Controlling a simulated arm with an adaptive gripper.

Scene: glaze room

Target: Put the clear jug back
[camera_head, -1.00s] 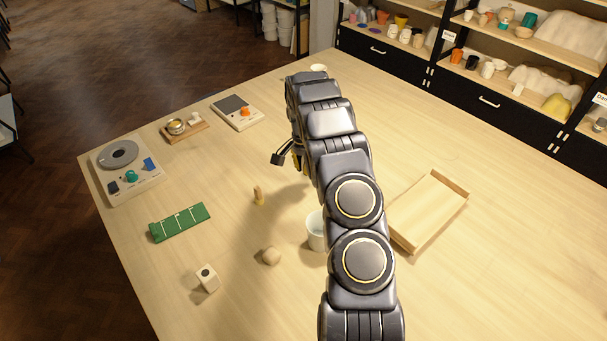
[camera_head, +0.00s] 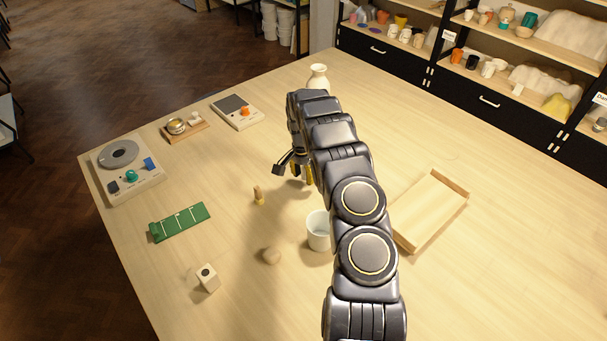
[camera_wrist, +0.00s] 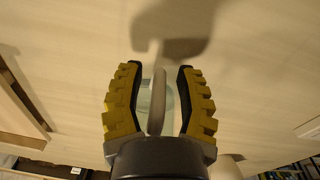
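In the wrist view, my gripper (camera_wrist: 159,88) has its two yellow-padded fingers apart. A clear, greenish glass thing (camera_wrist: 171,104), perhaps the clear jug, shows between them. A pale upright bar, possibly its handle, stands in front of the glass. Gaps show on both sides of the bar; whether the fingers touch the glass is unclear. In the head view, my gripper (camera_head: 303,175) hangs over the middle of the table, left of my arm. I cannot make out the glass there; the arm may hide it. A whitish cup (camera_head: 317,232) stands nearer, beside my arm.
A wooden tray (camera_head: 419,220) lies right of my arm. A white vase (camera_head: 318,77) stands behind it. A small wooden piece (camera_head: 258,195), a round lump (camera_head: 271,256), a pale block (camera_head: 207,277) and a green strip (camera_head: 180,222) lie left. Shelves (camera_head: 500,75) stand at the back.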

